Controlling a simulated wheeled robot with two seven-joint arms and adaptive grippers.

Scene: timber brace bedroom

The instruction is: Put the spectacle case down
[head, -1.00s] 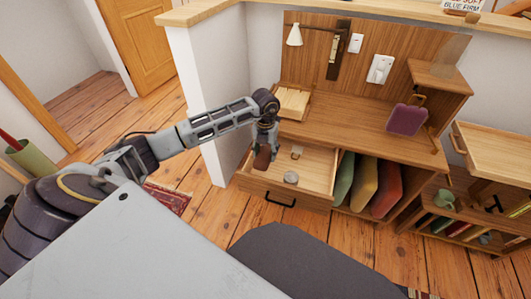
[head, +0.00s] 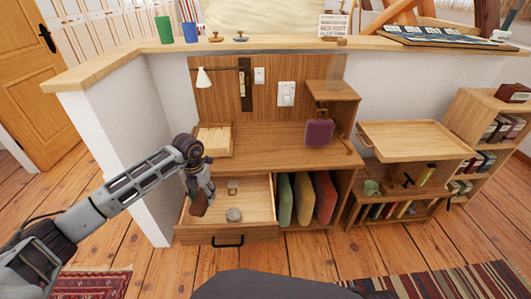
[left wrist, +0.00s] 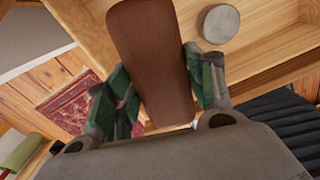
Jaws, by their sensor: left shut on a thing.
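My left gripper (head: 200,196) is shut on the brown spectacle case (left wrist: 150,60). In the head view the case (head: 198,206) hangs below the fingers over the left part of the open drawer (head: 262,207). In the left wrist view the case stands out between the green finger pads, with the drawer's wooden floor and wall behind it. I cannot tell whether the case touches the drawer. My right gripper is not in view.
A round grey tin (head: 234,215) and a small tan item (head: 233,186) lie in the drawer. A wooden tray (head: 214,138) and a purple bag (head: 318,132) are on the desk above. Coloured folders (head: 304,198) stand right of the drawer.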

